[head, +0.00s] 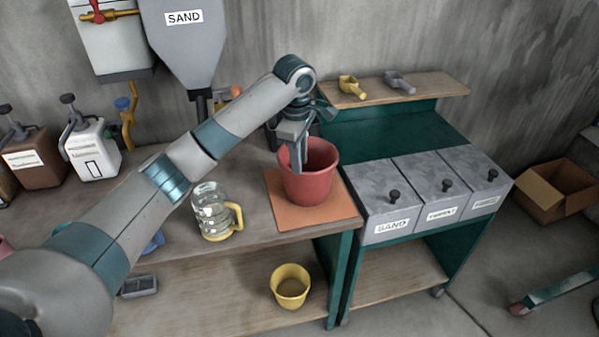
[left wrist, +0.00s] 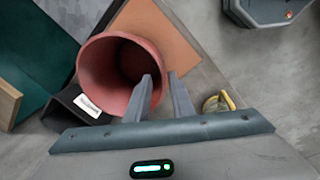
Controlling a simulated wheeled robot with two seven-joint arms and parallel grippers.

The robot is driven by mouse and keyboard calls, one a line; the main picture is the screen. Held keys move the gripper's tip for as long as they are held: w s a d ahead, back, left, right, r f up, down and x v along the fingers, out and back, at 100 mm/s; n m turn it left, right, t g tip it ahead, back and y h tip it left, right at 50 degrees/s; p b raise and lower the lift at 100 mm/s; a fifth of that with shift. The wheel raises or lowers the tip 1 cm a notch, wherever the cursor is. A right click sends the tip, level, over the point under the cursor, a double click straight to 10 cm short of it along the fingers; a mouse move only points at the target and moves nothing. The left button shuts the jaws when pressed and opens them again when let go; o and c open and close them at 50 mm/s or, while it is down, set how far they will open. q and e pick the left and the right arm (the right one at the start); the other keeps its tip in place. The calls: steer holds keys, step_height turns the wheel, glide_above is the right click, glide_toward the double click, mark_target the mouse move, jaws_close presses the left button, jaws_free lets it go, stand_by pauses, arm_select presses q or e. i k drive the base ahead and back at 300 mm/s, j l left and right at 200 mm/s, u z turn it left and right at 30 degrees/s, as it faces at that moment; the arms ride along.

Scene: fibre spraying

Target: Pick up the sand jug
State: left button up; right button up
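A clear jug with a yellow handle (head: 212,212) stands upright on the workbench, left of the red bucket (head: 309,180). In the left wrist view a small yellow-edged thing (left wrist: 219,103), probably this jug, shows right of the fingers. My left gripper (head: 297,165) points down at the near left rim of the bucket, apart from the jug. Its fingers (left wrist: 163,80) are spread with a gap and nothing clearly held. I cannot tell whether they touch the bucket or straddle its rim. My right gripper is not in view.
The bucket stands on an orange mat (head: 283,217). Grey lidded bins (head: 390,203) stand right. A sand hopper (head: 185,45) hangs behind. White (head: 93,148) and brown (head: 37,160) pump containers stand left. A yellow bucket (head: 290,287) sits on the lower shelf.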

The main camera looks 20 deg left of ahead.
mark_target(212, 207)
steer(key=u, duration=1.25)
